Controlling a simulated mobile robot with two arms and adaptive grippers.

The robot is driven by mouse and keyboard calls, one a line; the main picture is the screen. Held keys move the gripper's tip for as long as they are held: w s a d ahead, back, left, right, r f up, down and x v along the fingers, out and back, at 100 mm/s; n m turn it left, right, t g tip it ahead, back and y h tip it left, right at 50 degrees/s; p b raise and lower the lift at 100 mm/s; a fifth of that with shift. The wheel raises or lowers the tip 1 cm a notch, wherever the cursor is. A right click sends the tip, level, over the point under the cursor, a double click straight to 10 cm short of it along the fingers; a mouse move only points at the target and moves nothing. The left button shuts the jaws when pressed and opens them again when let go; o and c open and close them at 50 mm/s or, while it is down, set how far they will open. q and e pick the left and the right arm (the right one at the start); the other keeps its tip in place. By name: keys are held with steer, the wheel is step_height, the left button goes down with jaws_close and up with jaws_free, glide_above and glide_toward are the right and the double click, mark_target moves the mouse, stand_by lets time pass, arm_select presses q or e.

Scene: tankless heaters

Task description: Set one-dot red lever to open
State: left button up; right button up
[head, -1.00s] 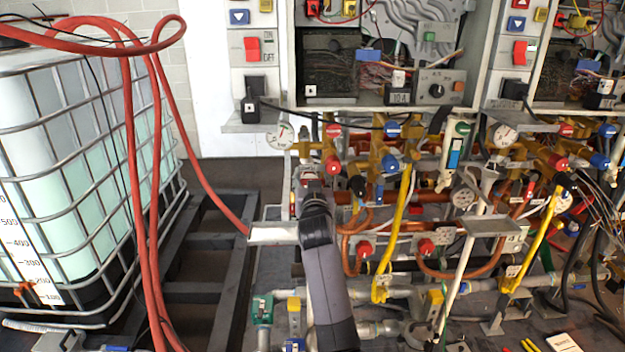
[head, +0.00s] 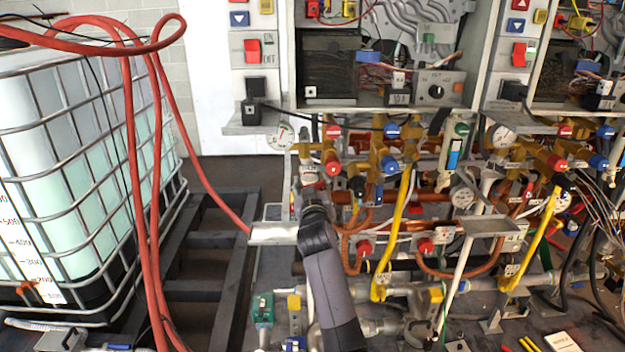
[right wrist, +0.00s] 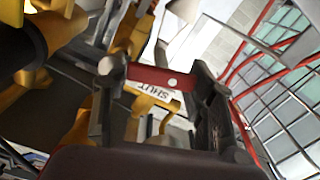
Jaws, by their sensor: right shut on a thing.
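The red lever (right wrist: 150,76) with one white dot lies across the right wrist view, between the two dark fingers of my right gripper (right wrist: 160,90). The fingers are shut on it. A white label reading SHUT (right wrist: 160,78) shows close by the lever, upside down in this view. In the head view my right gripper (head: 308,183) is among the brass valves at the left end of the pipework, below a round gauge (head: 282,136). The lever is hard to make out there. My left gripper is not in view.
Brass valves with red and blue caps (head: 332,160) crowd the right side of the gripper. Yellow pipes (head: 397,235) and copper pipes stand further right. A caged tank (head: 80,170) and red hoses (head: 135,180) are at the left. The heater cabinet (head: 380,60) is above.

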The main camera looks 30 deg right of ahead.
steer(key=n, duration=0.3)
steer(key=shift+s+d+f+p, duration=0.1)
steer(key=shift+f+p, duration=0.3)
steer(key=n, duration=0.1)
steer(key=f+n+p, duration=0.1)
steer(key=n, duration=0.2)
steer(key=shift+s+d+f+n, duration=0.2)
steer(key=shift+s+d+n, duration=0.1)
steer(key=shift+d, duration=0.1)
steer(key=shift+s+d+f+n+p, duration=0.15)
steer(key=shift+d+f+n+p, duration=0.2)
steer(key=shift+n, duration=0.7)
steer(key=shift+s+d+f+n+p, duration=0.15)
steer(key=shift+n+p, duration=0.35)
steer(key=shift+n, duration=0.6)
steer(key=shift+s+d+f+n+p, duration=0.2)
steer(key=shift+d+n+p, duration=0.2)
steer(key=shift+n, duration=0.65)
steer(key=shift+f, duration=0.1)
steer(key=o, duration=1.6)
steer(key=shift+a, duration=0.1)
steer(key=shift+o, duration=0.5)
